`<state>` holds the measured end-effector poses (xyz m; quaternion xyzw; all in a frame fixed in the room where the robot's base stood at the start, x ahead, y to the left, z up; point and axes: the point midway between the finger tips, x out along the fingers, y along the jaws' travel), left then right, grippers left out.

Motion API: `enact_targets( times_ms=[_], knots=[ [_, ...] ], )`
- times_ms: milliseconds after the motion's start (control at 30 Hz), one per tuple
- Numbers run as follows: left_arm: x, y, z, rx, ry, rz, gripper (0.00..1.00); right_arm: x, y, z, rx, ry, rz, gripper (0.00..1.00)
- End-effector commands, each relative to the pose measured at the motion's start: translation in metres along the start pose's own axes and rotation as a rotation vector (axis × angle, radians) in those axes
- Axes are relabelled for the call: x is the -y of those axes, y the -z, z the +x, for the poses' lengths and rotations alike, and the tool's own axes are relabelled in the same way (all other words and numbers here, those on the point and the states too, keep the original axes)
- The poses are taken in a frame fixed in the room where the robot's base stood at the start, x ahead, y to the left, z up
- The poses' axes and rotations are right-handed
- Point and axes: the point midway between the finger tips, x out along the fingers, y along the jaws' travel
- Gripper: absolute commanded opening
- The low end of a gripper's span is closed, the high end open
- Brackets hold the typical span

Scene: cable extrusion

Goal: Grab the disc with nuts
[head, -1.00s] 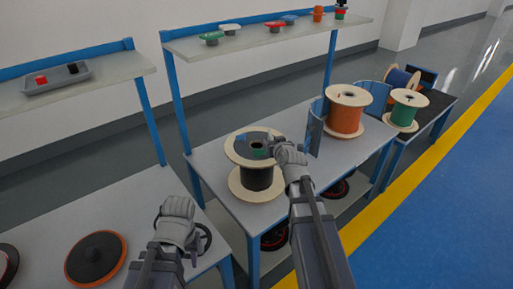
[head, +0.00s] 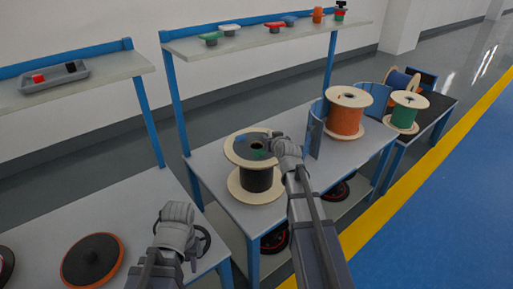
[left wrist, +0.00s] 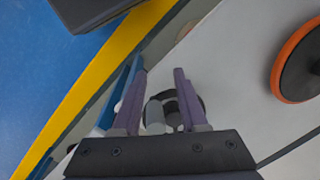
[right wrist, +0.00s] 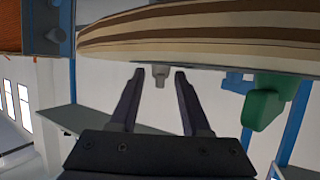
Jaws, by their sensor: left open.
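The spool (head: 257,180) has pale wooden flanges and a black winding and stands upright on the middle table. Green (head: 259,155) and blue pieces sit on its top flange. My right gripper (head: 283,143) is at the flange's right edge. In the right wrist view its fingers (right wrist: 155,80) are open, with a grey stub (right wrist: 160,74) beyond and between them, near the striped flange edge (right wrist: 200,35). My left gripper (head: 177,212) is open over the left table, beside a dark ring (head: 205,240). In the left wrist view, the ring and grey cylinders (left wrist: 172,112) show between its fingers (left wrist: 158,75). Nuts cannot be made out clearly.
A black disc with an orange rim (head: 92,259) lies on the left table; it also shows in the left wrist view (left wrist: 305,65). Orange (head: 346,113) and green (head: 405,110) spools stand to the right. A grey tray (head: 55,78) is on the upper shelf.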

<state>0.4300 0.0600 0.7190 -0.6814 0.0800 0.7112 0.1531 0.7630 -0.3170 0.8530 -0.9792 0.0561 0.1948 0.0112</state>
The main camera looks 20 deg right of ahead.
Motion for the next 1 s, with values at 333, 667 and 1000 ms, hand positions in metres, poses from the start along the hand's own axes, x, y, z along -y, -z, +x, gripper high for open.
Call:
enact_targets(
  times_ms=[333,667,1000],
  knots=[
    [0.0000,0.0000,0.0000,0.000,0.000,0.000,0.42,0.0000,-0.0001,0.0000,0.000,0.000,0.000,0.07],
    [0.0000,0.0000,0.0000,0.000,0.000,0.000,0.42,0.0000,-0.0001,-0.0001,0.000,0.000,0.000,0.00],
    [0.0000,0.0000,-0.0001,0.000,0.000,0.000,0.42,0.0000,0.0002,-0.0001,-0.001,0.000,0.001,0.00]
  ],
)
